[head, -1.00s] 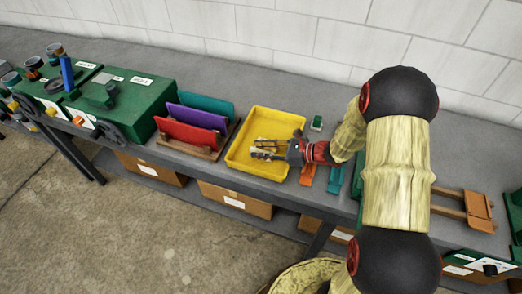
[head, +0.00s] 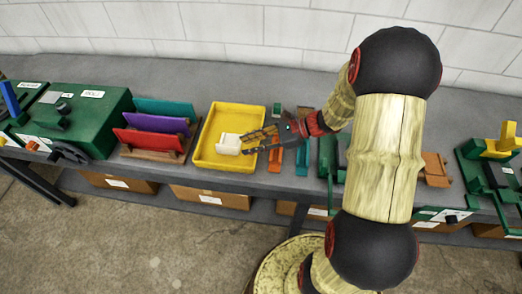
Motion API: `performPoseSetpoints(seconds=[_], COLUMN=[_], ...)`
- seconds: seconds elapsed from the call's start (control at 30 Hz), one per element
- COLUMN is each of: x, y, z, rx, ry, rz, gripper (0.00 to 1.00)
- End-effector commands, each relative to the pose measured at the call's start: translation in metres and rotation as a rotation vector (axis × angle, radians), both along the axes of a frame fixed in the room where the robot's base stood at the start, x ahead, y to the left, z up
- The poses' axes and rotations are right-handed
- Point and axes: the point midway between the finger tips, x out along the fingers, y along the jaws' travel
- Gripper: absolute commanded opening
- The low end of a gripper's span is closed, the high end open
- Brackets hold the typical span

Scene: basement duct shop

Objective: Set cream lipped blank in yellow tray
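The cream lipped blank (head: 229,144) is a small pale block with a raised edge. It lies inside the yellow tray (head: 217,164), toward the tray's right side. My gripper (head: 243,144) reaches in from the right over the tray's right rim. Its two fingers are spread apart, with the tips at or just beside the blank's right end. The blank is not enclosed between them; whether a tip touches it I cannot tell.
A rack (head: 153,155) with teal, purple and red panels stands left of the tray, beside a green machine (head: 85,118). Orange (head: 275,158) and teal (head: 302,157) strips lie to the right. Green fixtures stand farther right. The bench behind the tray is clear.

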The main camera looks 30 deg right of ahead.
Motion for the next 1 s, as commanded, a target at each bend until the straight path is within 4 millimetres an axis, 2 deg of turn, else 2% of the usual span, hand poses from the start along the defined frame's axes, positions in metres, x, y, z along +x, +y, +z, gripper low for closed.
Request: performPoseSetpoints(seconds=[0.03,0.1,0.2,0.3,0.5,0.6,0.8,1.0], x=[-0.010,-0.032,-0.065,-0.097,-0.150,-0.167,-0.184,-0.187], y=[0.018,0.040,0.061,0.071,0.067,0.058,0.043,0.039], z=[0.020,0.040,0.065,0.087,0.130,0.151,0.181,0.188], rx=[-0.087,-0.224,-0.427,-0.630,-1.047,-1.241,-1.503,-1.571], ry=[-0.047,-0.114,-0.222,-0.340,-0.599,-0.720,-0.873,-0.908], rz=[0.104,0.260,0.480,0.690,1.068,1.215,1.386,1.425], gripper=[0.25,0.25,0.25,0.25,0.25,0.25,0.25,0.25])
